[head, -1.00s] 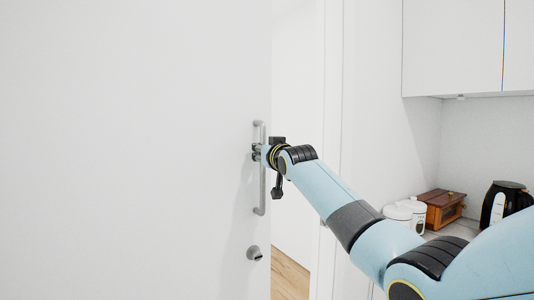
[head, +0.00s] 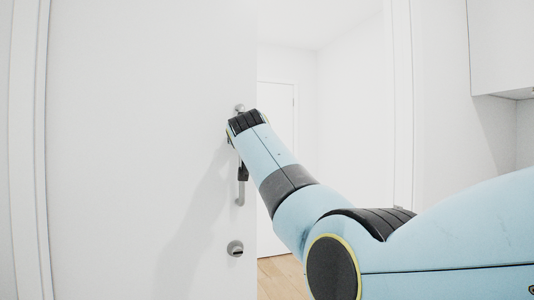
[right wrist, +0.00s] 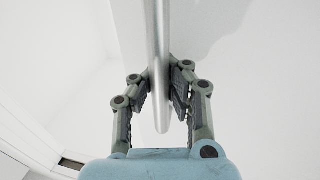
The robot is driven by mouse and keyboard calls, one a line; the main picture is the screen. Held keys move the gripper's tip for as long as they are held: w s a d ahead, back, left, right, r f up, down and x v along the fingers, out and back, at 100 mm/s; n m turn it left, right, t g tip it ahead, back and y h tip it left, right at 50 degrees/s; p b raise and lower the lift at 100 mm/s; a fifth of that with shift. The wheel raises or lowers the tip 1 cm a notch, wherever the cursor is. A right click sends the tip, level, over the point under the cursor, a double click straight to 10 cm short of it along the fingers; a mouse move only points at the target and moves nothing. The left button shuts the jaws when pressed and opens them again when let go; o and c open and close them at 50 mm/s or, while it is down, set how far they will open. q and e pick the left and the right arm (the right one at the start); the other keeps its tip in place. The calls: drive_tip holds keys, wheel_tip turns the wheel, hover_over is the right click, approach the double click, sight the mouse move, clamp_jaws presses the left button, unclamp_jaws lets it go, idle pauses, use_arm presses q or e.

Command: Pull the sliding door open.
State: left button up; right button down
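The white sliding door (head: 140,150) fills the left and middle of the head view, with an open gap to the right of its edge. Its vertical grey bar handle (head: 240,190) is near that edge, with the upper part mostly hidden behind my right arm. In the right wrist view the handle bar (right wrist: 161,40) runs between the two fingers of my right gripper (right wrist: 162,86), whose pads close on it from both sides. My left gripper is not in view.
A round lock fitting (head: 235,248) sits on the door below the handle. Through the gap show a wooden floor (head: 283,278) and a white inner door (head: 277,150). The door frame (head: 402,110) and a white wall cabinet (head: 500,45) are at the right.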

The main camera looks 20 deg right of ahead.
sight(224, 101)
drive_tip(key=a+b, duration=0.1)
drive_tip(key=a, duration=0.1)
drive_tip(key=a+f, duration=0.1)
drive_tip(key=a, duration=0.2)
drive_tip(key=shift+s+f+b, duration=0.2)
drive_tip(key=shift+b, duration=0.2)
drive_tip(key=shift+a+r, duration=0.1)
drive_tip(key=shift+a, duration=0.1)
drive_tip(key=shift+d, duration=0.2)
drive_tip(key=c, duration=1.9)
unclamp_jaws()
drive_tip(key=shift+r, duration=0.1)
drive_tip(key=shift+o, duration=1.3)
drive_tip(key=shift+s+d+r, duration=0.15)
drive_tip(key=shift+s+r, duration=0.05)
drive_tip(key=shift+s, duration=0.1)
drive_tip(key=o, duration=0.4)
drive_tip(key=shift+r, duration=0.15)
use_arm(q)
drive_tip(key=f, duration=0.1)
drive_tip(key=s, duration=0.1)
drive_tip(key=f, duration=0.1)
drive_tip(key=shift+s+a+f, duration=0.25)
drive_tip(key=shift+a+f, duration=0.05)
use_arm(e)
drive_tip(key=shift+w, duration=0.1)
